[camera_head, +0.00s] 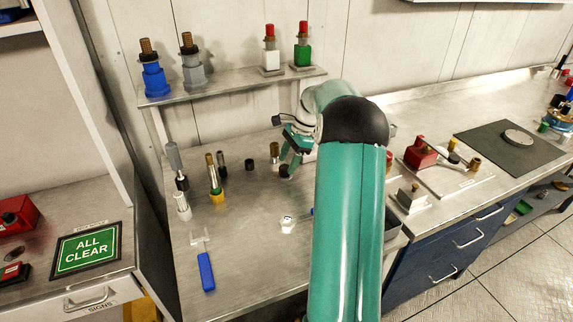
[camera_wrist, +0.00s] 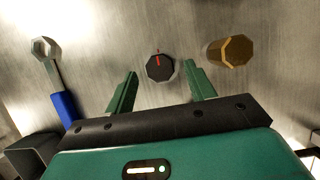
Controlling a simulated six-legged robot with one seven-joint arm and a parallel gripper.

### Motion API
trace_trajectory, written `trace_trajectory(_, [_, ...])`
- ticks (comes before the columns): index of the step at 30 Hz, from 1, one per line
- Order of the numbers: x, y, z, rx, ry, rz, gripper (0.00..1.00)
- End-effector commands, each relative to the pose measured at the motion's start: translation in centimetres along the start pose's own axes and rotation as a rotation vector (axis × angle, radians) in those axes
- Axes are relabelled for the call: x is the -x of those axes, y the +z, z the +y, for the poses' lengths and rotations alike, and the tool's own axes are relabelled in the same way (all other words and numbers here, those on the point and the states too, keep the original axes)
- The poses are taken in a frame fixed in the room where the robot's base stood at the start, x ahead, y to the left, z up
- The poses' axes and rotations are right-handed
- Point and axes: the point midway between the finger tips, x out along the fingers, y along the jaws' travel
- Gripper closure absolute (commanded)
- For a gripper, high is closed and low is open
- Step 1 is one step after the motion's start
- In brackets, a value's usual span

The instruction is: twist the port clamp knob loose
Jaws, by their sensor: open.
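A black round knob with a red line on its top (camera_wrist: 160,68) sits on the steel bench in the wrist view; it is the likely port clamp knob. It also shows in the head view (camera_head: 285,171), low under my gripper. My gripper (camera_wrist: 160,72) is open and empty, pointing down. Its green fingertips lie left and right of the knob in the picture, with a gap on each side. I cannot tell how far above the knob they are. In the head view, my gripper (camera_head: 287,158) is just above the knob, partly hidden by my arm.
A brass hexagonal post (camera_wrist: 230,50) stands right of the knob, near the right finger. A wrench with blue handle (camera_wrist: 62,103) lies to the left. A small black cylinder (camera_head: 249,163) and several upright fittings stand left on the bench. A shelf (camera_head: 235,86) runs behind.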

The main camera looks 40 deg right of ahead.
Motion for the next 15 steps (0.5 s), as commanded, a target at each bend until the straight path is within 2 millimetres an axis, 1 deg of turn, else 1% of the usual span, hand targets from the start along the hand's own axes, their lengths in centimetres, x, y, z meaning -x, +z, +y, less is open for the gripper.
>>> trace_trajectory(1, [-0.7, 0.0, 0.0, 0.000, 0.002, -0.001, 0.45])
trace_trajectory(3, [-1.4, 0.0, 0.0, 0.000, 0.001, -0.001, 0.45])
trace_trajectory(6, [-1.9, 0.0, 0.0, 0.000, 0.001, 0.000, 0.45])
trace_trajectory(14, [-1.9, 0.0, 0.0, 0.000, 0.000, 0.000, 0.45])
trace_trajectory(15, [-1.9, 0.0, 0.0, 0.000, 0.000, 0.000, 0.53])
